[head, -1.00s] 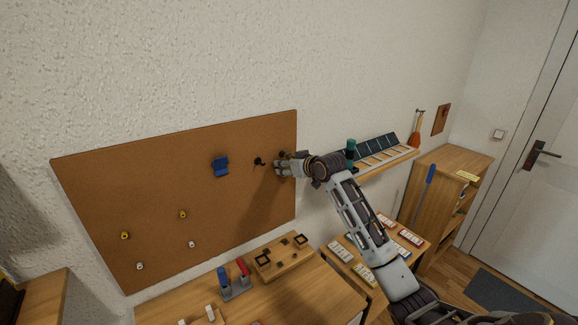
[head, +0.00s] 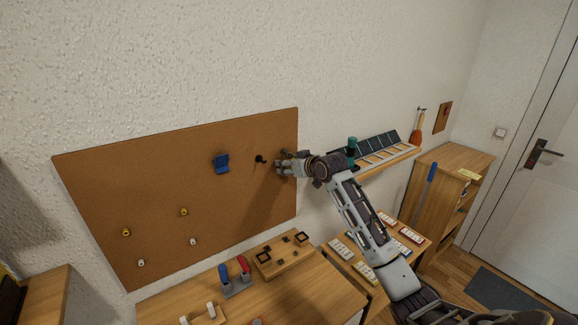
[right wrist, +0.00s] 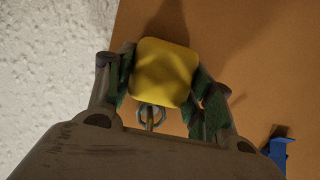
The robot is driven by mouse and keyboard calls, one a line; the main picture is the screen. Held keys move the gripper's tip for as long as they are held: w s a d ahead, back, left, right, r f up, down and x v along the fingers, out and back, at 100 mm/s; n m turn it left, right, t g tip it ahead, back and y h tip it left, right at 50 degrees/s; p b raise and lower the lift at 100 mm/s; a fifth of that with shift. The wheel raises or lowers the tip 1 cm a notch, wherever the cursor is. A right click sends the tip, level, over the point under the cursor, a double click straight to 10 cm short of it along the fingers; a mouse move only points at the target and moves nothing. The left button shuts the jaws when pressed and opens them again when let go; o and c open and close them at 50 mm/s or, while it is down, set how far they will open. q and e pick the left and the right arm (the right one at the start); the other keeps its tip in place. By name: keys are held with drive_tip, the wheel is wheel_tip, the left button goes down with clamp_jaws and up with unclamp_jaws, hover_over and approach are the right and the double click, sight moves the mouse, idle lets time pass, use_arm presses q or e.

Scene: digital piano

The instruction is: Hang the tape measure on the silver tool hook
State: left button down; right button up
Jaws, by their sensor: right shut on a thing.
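The yellow tape measure (right wrist: 163,72) is between the fingers of my right gripper (right wrist: 160,92), which is shut on it in front of the brown board. A small silver ring-like piece (right wrist: 150,114) shows just below it; I cannot tell whether it is the tape's loop or part of a hook. In the head view my right gripper (head: 283,166) is at the right end of the board, just right of a black hook (head: 260,159). The tape measure is mostly hidden there. I cannot make out the silver tool hook clearly. My left gripper is not in view.
The cork board (head: 130,190) holds a blue item (head: 221,163) and several yellow and white pegs lower down. A shelf (head: 390,160) is on the wall to the right. Below, a desk (head: 290,295) carries red and blue handled tools (head: 235,275) and a wooden block tray (head: 268,268).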

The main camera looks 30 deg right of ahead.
drive_tip(key=o, duration=1.1)
drive_tip(key=shift+o, duration=0.2)
drive_tip(key=shift+s, duration=0.15)
drive_tip(key=shift+v, duration=2.35)
drive_tip(key=shift+s, duration=0.1)
drive_tip(key=v, duration=1.1)
drive_tip(key=shift+s, duration=0.4)
drive_tip(key=shift+d+r, duration=0.1)
